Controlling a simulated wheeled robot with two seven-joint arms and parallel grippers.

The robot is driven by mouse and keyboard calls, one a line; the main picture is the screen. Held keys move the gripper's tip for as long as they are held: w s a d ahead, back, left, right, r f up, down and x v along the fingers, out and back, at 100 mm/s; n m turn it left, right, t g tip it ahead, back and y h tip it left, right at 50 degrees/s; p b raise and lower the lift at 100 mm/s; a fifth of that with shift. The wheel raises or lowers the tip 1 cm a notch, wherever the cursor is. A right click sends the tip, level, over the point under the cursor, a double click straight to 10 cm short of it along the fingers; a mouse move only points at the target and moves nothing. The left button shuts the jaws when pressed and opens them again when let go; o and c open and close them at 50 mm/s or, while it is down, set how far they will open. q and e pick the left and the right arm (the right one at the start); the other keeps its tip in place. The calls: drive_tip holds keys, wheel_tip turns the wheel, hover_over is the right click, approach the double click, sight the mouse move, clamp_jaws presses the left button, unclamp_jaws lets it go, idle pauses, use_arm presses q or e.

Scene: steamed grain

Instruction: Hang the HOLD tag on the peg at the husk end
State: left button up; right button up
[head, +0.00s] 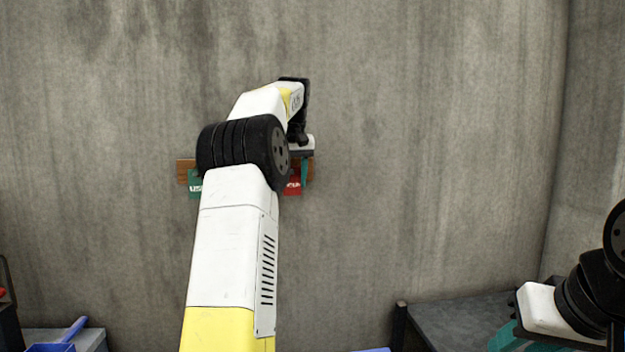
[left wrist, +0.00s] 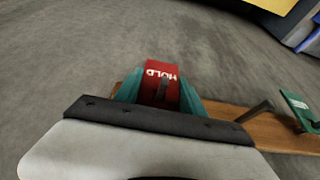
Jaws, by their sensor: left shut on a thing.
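The red HOLD tag (left wrist: 165,72) is between the teal fingers of my left gripper (left wrist: 160,92), which is shut on it. In the left wrist view its lettering shows upside down, and a dark bar-like piece stands in front of it. I cannot tell whether the tag is around a peg. In the head view part of the red tag (head: 292,187) shows below the wooden rail (head: 186,171), beside my left gripper (head: 304,175). A dark peg (left wrist: 256,111) sticks out of the rail in the left wrist view. My right gripper (head: 507,338) is at the lower right, its opening unclear.
A green tag (head: 195,185) hangs at the rail's left end, partly behind my left arm; it also shows in the left wrist view (left wrist: 300,108). A dark table (head: 460,322) stands at the lower right. A blue scoop-like thing (head: 72,332) is at the lower left.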

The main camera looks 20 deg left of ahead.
use_arm(q)
drive_tip(key=o, duration=1.4)
drive_tip(key=v, duration=0.7)
drive_tip(key=shift+r, duration=0.15)
drive_tip(key=shift+s+d+r, duration=0.2)
drive_tip(key=shift+s+r, duration=0.05)
drive_tip(key=shift+r, duration=0.05)
drive_tip(key=s+d+f+m+t+h, duration=0.1)
drive_tip(key=s+d+f+m, duration=0.2)
drive_tip(key=s, duration=0.5)
drive_tip(key=s+d+f+h, duration=0.1)
drive_tip(key=s+d+f, duration=0.3)
drive_tip(key=s+d, duration=0.25)
drive_tip(key=s+d+f+m+t+h, duration=0.1)
drive_tip(key=s+d+f+m, duration=0.2)
drive_tip(key=s, duration=0.5)
drive_tip(key=shift+h, duration=0.6)
drive_tip(key=s+d+f, duration=0.1)
drive_tip(key=s+f, duration=0.2)
drive_tip(key=f, duration=0.1)
drive_tip(key=s+d+f, duration=0.2)
drive_tip(key=s+f, duration=0.2)
drive_tip(key=s+d+f, duration=0.2)
drive_tip(key=s+f, duration=0.1)
drive_tip(key=f, duration=0.1)
drive_tip(key=shift+s, duration=0.4)
